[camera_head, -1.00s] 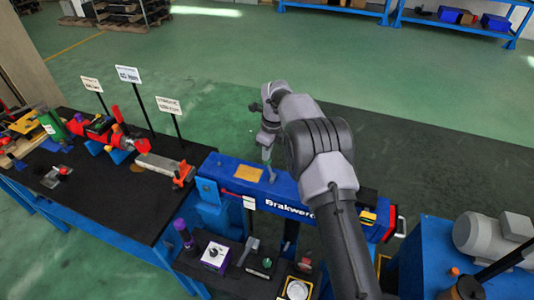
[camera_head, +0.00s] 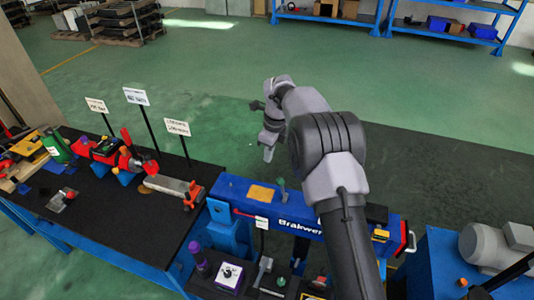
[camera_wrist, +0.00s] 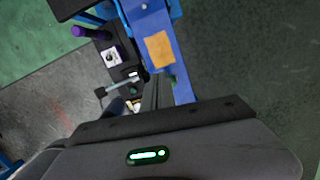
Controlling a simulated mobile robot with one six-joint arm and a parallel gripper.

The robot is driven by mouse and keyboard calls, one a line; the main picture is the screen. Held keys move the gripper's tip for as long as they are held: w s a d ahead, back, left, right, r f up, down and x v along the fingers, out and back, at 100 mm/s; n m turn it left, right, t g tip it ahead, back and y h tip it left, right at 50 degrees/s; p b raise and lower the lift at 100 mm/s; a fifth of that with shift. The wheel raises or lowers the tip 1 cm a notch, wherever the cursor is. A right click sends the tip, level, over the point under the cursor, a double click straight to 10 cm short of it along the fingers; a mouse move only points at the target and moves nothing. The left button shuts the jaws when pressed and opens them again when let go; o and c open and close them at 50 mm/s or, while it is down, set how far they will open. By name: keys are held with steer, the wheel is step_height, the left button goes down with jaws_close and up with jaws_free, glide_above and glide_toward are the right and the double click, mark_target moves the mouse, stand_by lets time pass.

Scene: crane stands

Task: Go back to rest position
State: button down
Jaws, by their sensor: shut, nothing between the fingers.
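My arm reaches up and forward over the blue crane beam (camera_head: 240,191) in the head view. My gripper (camera_head: 268,154) is at the arm's far end, pointing down, above and behind the beam, and it looks shut with nothing in it. Nothing touches the gripper in either view.
A black workbench (camera_head: 105,215) with tools and signs stands at the left. A lower shelf holds a white-and-purple box (camera_head: 230,275) and a purple item (camera_head: 196,254). A grey motor (camera_head: 488,246) is at the right.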

steer(key=s+d+r+n+t+b, duration=0.2)
steer(key=s+r+n+b, duration=0.35)
steer(key=s, duration=0.55)
steer(key=s+d+r+n+t+b, duration=0.1)
steer(key=s+d+r+n+b, duration=0.15)
steer(key=s+n+b, duration=0.55)
steer(key=s+f+n+t+b, duration=0.1)
steer(key=s+f+n+b, duration=0.2)
steer(key=s, duration=0.7)
steer(key=s+f+n+b, duration=0.3)
steer(key=s+f+b, duration=0.2)
steer(key=s, duration=0.6)
steer(key=shift+s+f+t+y, duration=0.25)
steer(key=shift+f+t+y, duration=0.15)
steer(key=shift+f, duration=0.5)
steer(key=shift+a, duration=0.1)
